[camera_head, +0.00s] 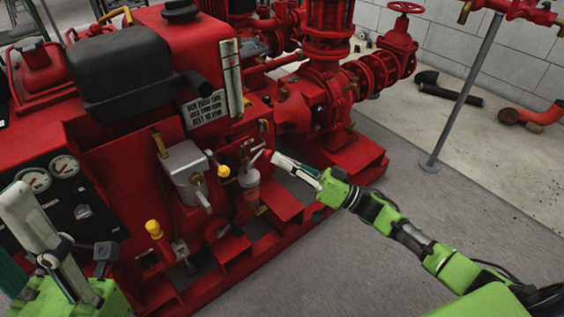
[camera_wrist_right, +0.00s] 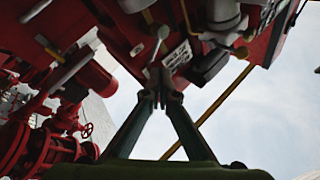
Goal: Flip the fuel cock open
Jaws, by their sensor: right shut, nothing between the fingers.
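A small pale lever (camera_head: 256,158), which looks like the fuel cock's handle, stands tilted above a pale filter bowl (camera_head: 251,181) on the red engine's side. In the right wrist view a pale lever with a round knob (camera_wrist_right: 163,33) shows just beyond the fingertips. My right gripper (camera_head: 273,158) is close to the lever on its right side; its fingers (camera_wrist_right: 161,98) meet and hold nothing. I cannot tell whether the fingertips touch the lever. My left gripper (camera_head: 28,215) is at the lower left, close to the camera; its jaw opening cannot be made out.
A grey box (camera_head: 186,172) and yellow-capped levers (camera_head: 154,229) stick out left of the bowl. The red base frame (camera_head: 285,205) lies below. Red pump piping (camera_head: 325,75) stands behind. Open grey floor (camera_head: 420,190) lies to the right.

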